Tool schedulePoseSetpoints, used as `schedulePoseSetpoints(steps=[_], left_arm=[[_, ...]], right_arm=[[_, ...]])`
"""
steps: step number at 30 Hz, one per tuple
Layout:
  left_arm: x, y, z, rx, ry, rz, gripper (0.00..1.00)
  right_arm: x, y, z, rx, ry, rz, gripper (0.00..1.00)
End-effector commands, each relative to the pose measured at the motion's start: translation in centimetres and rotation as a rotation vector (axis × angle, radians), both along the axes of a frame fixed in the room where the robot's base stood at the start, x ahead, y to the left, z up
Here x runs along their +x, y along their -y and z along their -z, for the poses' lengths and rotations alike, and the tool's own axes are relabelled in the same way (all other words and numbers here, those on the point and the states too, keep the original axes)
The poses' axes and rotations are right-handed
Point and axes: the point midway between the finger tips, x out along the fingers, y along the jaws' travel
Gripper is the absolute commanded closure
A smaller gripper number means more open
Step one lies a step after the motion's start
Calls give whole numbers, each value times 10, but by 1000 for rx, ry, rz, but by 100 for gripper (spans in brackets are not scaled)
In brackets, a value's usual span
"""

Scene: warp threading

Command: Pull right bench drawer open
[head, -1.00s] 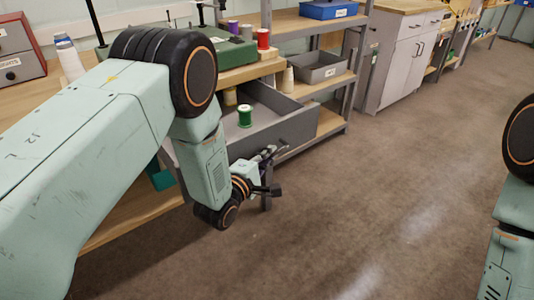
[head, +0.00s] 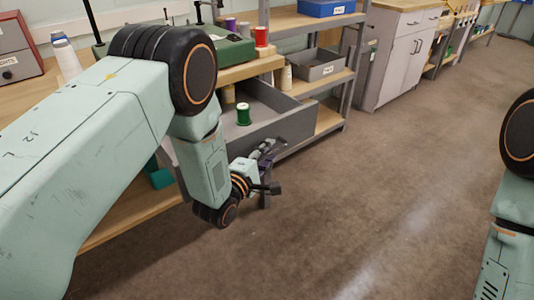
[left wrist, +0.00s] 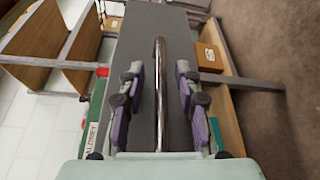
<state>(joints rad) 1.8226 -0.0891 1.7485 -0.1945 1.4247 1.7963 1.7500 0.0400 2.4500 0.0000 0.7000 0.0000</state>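The grey bench drawer (head: 290,128) stands pulled out below the bench top, its inside showing. In the left wrist view its grey front (left wrist: 143,30) carries a long shiny bar handle (left wrist: 161,75). My left gripper (head: 268,167) is at the drawer front. In the left wrist view the purple-padded fingers of my left gripper (left wrist: 161,92) are spread on both sides of the handle, with a gap to it on each side. The head view hides the handle behind the gripper. My right gripper is out of view; only part of the right arm shows.
A green spool (head: 243,113) shows at the open drawer. Shelves with a grey bin (head: 318,66) and a blue bin (head: 328,9) stand just beyond. The brown floor (head: 370,200) in front of the drawer is clear.

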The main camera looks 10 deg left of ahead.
Motion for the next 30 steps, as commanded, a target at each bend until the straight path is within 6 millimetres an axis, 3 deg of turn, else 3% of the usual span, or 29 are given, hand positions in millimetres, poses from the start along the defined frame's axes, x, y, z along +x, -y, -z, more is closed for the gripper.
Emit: schedulePoseSetpoints(steps=[7, 21, 30], left_arm=[[-16, -5, -1, 1, -3, -1, 66], [-98, -29, -8, -1, -2, -2, 66], [-115, -33, -10, 0, 1, 0, 66]], right_arm=[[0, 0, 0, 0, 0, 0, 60], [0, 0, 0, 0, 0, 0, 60], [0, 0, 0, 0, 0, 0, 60]])
